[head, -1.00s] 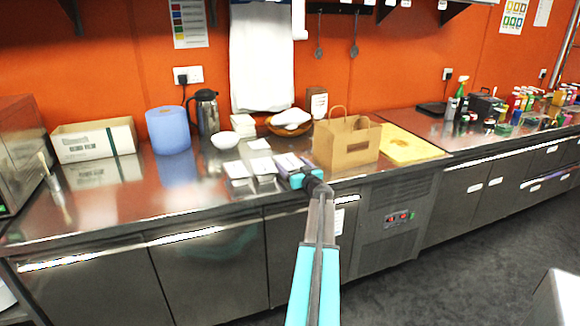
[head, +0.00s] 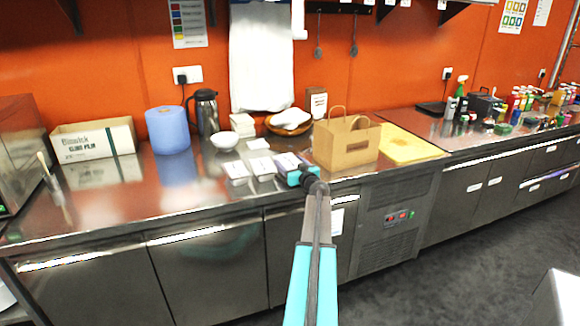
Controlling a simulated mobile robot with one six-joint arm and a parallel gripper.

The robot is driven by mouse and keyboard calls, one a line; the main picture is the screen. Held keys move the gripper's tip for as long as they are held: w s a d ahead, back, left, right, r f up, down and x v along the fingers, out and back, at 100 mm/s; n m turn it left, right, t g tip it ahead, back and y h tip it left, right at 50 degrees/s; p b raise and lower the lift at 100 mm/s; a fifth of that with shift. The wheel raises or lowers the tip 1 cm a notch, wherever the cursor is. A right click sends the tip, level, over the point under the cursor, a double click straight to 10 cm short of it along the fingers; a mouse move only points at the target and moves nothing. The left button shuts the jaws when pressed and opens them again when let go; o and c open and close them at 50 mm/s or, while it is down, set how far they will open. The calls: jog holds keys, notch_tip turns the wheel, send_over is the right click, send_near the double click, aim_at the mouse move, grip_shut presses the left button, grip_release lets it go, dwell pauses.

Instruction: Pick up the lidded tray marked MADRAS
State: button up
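Small white-lidded trays stand in a row on the steel counter: a left one (head: 236,171), a middle one (head: 263,168) and a right one (head: 286,161). Their lid markings are too small to read, so I cannot tell which is marked MADRAS. My gripper (head: 298,172) is at the right tray, over or against its front right end, and hides part of it. The fingers are too small and covered to show whether they are open or shut, or whether they touch the tray.
A brown paper bag (head: 345,143) stands close to the right of my gripper. Behind the trays are a white bowl (head: 224,141), a wooden bowl (head: 290,125) and a dark jug (head: 206,113). A blue roll (head: 168,130) stands further left. The counter front left of the trays is clear.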

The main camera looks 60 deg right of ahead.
aim_at(289, 161)
jog(key=c, duration=0.5)
jog(key=shift+c, duration=0.2)
jog(key=shift+r, duration=0.8)
notch_tip(289, 161, up, 2)
jog(key=shift+r, duration=0.2)
jog(key=s, duration=1)
jog(key=s+r, duration=0.1)
jog(key=s, duration=0.5)
jog(key=shift+d, duration=0.3)
